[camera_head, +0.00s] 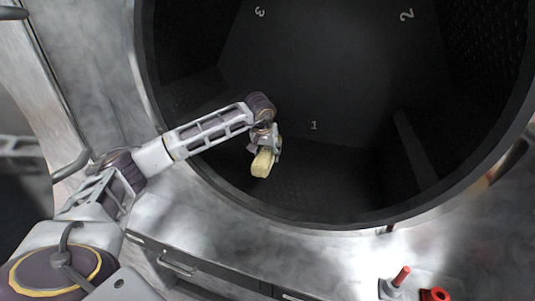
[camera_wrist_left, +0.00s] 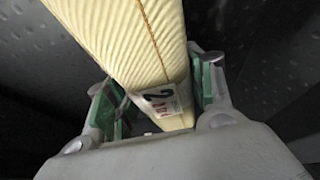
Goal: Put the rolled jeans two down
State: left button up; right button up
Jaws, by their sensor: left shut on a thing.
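The rolled jeans two (camera_head: 262,163) are a pale yellow ribbed roll. In the left wrist view the roll (camera_wrist_left: 130,40) runs between the fingers and carries a white label with a 2. My left gripper (camera_head: 265,148) is shut on the roll, and its green finger pads (camera_wrist_left: 155,95) press on both sides. The roll hangs inside the dark washer drum (camera_head: 330,70), apart from the drum floor as far as I can tell. My right gripper is not in view.
The drum's round rim (camera_head: 300,221) curves below and around my left arm. Numbers 1, 2 and 3 mark the drum's inner panels. A raised rib (camera_head: 415,146) stands on the right inside. Red knobs (camera_head: 401,276) sit at the lower right. The drum floor near the 1 looks clear.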

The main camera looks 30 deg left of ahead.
pick_arm(q)
jog(key=s+d+f+m, duration=0.1)
jog(key=s+d, duration=0.1)
jog(key=d, duration=0.4)
jog(key=s+d+f+m, duration=0.1)
jog(key=s+d+f, duration=0.1)
jog(key=d, duration=0.4)
jog(key=s+d+f+m+h, duration=0.1)
jog(key=s+d+f, duration=0.1)
jog(key=s+d, duration=0.2)
jog(key=shift+d, duration=1.2)
